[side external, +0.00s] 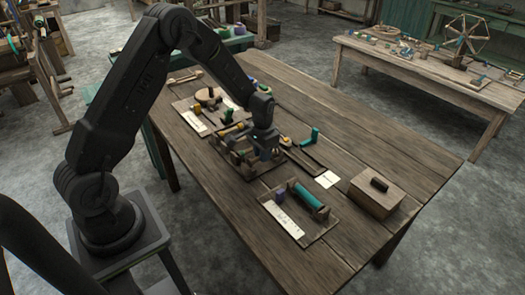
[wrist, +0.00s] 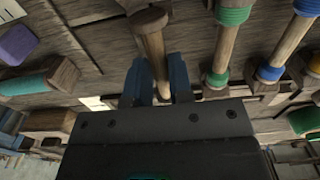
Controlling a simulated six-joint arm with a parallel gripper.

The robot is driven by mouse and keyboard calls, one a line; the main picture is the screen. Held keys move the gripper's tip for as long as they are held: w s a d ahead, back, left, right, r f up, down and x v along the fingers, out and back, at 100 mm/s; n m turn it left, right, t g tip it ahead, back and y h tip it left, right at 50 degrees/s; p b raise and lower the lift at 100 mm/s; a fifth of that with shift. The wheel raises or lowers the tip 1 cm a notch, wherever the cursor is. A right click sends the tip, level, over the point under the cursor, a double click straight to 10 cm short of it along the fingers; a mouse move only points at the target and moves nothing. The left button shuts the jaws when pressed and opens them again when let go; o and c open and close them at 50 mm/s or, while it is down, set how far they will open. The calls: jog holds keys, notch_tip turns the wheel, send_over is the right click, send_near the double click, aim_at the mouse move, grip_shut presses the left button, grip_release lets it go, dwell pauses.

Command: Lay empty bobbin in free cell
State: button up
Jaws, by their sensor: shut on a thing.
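In the wrist view my gripper (wrist: 160,88) is shut on a bare wooden bobbin (wrist: 155,48), which has no thread on it. The bobbin lies lengthwise between the two blue fingers, its thicker end pointing away. To its right are bobbins wound with green thread (wrist: 217,80) and with blue thread (wrist: 270,73). In the side external view my gripper (side external: 264,153) is low over a wooden tray with cells (side external: 250,174) on the table. The arm covers part of the tray, and I cannot tell which cell is empty or whether the bobbin touches the tray.
A second tray (side external: 325,224) near the table's front edge holds a teal roll (side external: 303,194) and a purple piece (side external: 280,196). A wooden box (side external: 375,196) stands at the right, near a white card (side external: 327,179). The table (side external: 370,120) is clear at the far right.

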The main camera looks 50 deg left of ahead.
jog(key=shift+f, duration=0.25)
dwell(0.4)
jog(key=shift+f, duration=0.25)
jog(key=shift+f, duration=0.15)
dwell(0.4)
jog(key=o, duration=1.2)
jog(key=shift+o, duration=0.2)
jog(key=shift+r, duration=3.5)
